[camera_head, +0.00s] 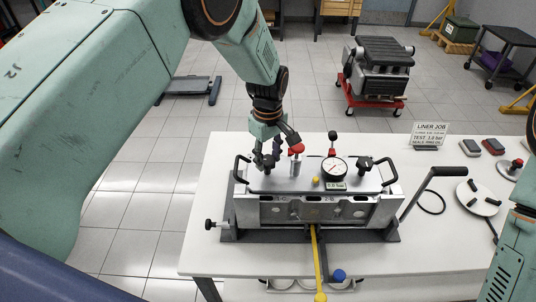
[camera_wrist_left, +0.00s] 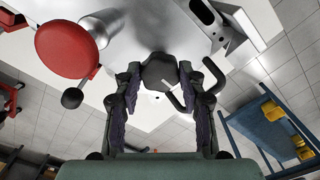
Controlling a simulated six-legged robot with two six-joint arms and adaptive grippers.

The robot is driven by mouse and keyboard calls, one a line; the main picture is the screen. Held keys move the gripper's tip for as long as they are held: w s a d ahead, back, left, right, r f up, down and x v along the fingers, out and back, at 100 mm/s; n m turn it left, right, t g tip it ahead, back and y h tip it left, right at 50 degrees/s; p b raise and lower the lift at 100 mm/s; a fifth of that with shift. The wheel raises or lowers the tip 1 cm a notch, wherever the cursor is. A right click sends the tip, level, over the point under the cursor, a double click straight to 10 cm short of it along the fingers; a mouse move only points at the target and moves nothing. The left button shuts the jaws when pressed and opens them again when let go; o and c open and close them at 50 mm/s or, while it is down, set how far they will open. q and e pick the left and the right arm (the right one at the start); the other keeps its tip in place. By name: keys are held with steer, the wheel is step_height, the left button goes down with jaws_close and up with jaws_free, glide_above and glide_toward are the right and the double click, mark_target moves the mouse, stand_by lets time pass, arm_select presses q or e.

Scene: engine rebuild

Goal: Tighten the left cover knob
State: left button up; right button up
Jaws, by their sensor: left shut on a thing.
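My left gripper (camera_head: 266,158) reaches down from above onto the left end of the silver test fixture's cover (camera_head: 312,184). Its fingers are closed around the black left cover knob and mostly hide it in the head view. In the left wrist view the dark knob (camera_wrist_left: 160,70) sits between the fingertips of my left gripper (camera_wrist_left: 160,78). The matching black right cover knob (camera_head: 365,163) stands on the cover's right end. My right gripper is out of view; only part of my right arm shows at the lower right.
A red-capped fitting (camera_head: 297,149) stands close right of my left gripper, and its red cap (camera_wrist_left: 67,49) looms in the wrist view. A dial gauge (camera_head: 334,169) and black handles rise from the fixture. A lever (camera_head: 420,190) projects right. The white table (camera_head: 212,175) is bare at left.

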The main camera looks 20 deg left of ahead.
arm_select(q)
steer(key=m, duration=0.4)
steer(key=shift+r+m, duration=0.1)
steer(key=shift+m, duration=0.2)
steer(key=m+p, duration=0.1)
steer(key=m, duration=0.3)
steer(key=shift+m, duration=0.3)
steer(key=m, duration=0.4)
steer(key=shift+m+p, duration=0.35)
steer(key=shift+m, duration=1.75)
steer(key=o, duration=1.1)
steer(key=shift+s, duration=0.1)
steer(key=shift+o, duration=0.2)
